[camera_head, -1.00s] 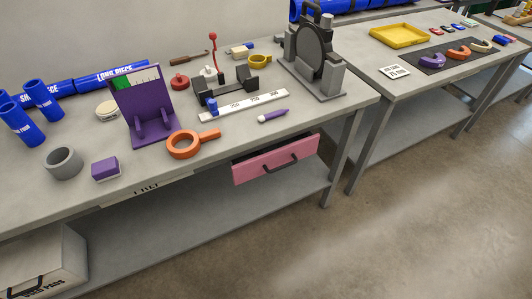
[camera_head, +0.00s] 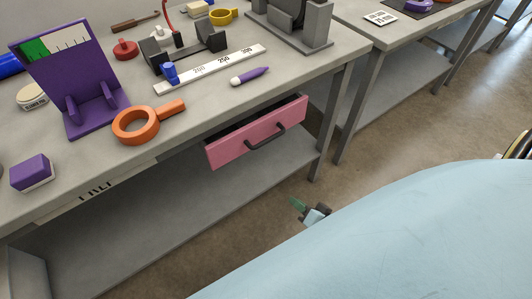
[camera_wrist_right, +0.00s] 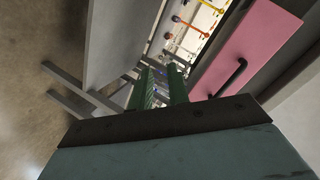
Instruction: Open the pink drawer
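The pink drawer (camera_head: 225,150) hangs under the front edge of the grey workbench. A dark gap shows behind its top edge, so it stands slightly out. Its black bar handle (camera_head: 266,141) crosses the middle of the front. In the right wrist view, the pink drawer (camera_wrist_right: 262,40) and the black handle (camera_wrist_right: 232,78) are at upper right, beyond and to the right of the fingers. My right gripper (camera_head: 298,205) is below and right of the drawer, apart from it. Its green fingers (camera_wrist_right: 163,88) stand apart and hold nothing. My left gripper is not in view.
The workbench (camera_head: 205,130) carries an orange ring tool (camera_head: 135,125), a purple stand (camera_head: 95,118), a white ruler (camera_head: 210,70) and a purple marker (camera_head: 250,76). A bench leg (camera_head: 328,120) stands right of the drawer. A lower shelf (camera_head: 150,225) runs underneath.

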